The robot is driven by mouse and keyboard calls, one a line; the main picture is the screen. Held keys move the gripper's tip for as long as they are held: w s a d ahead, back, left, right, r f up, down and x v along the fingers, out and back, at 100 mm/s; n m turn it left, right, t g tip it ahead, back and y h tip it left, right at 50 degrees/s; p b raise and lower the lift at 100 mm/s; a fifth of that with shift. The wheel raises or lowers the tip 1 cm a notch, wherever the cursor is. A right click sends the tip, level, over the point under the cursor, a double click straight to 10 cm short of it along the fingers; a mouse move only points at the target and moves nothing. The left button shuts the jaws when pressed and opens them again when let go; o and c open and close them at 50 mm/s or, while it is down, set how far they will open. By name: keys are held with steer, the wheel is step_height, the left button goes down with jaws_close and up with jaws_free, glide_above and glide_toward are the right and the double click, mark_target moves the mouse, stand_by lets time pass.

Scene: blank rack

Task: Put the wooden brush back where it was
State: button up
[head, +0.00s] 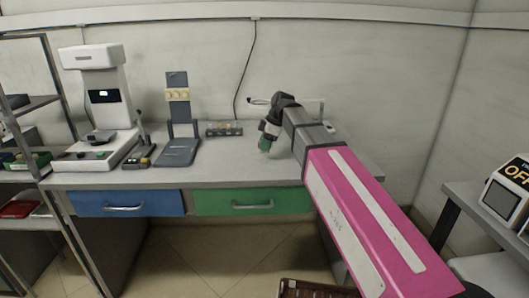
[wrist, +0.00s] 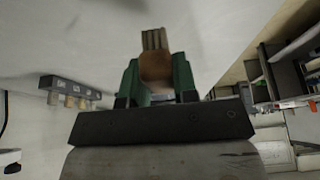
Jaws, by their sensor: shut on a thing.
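In the wrist view, my gripper (wrist: 157,82) has green fingers shut on the wooden brush (wrist: 155,68). Its brown wooden part is between the fingers and its pale bristles stick out past the tips. In the head view, my gripper (head: 266,143) points down over the grey worktop, right of a small dark rack (head: 224,132). The brush is too small to make out clearly there. The rack also shows at the left of the wrist view (wrist: 62,84), apart from my gripper, with several wooden pieces in it. That view looks upside down.
Left of the rack are a grey stand (head: 178,150) with a yellow block, a small yellow-and-dark device (head: 139,158) and a white instrument (head: 98,120). Blue (head: 125,204) and green (head: 250,201) drawers are shut below. The worktop between rack and gripper looks clear.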

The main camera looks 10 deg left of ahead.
steer(key=shift+f, duration=1.7)
steer(key=o, duration=1)
steer(key=shift+f, duration=0.1)
steer(key=shift+c, duration=0.2)
steer(key=v, duration=1.2)
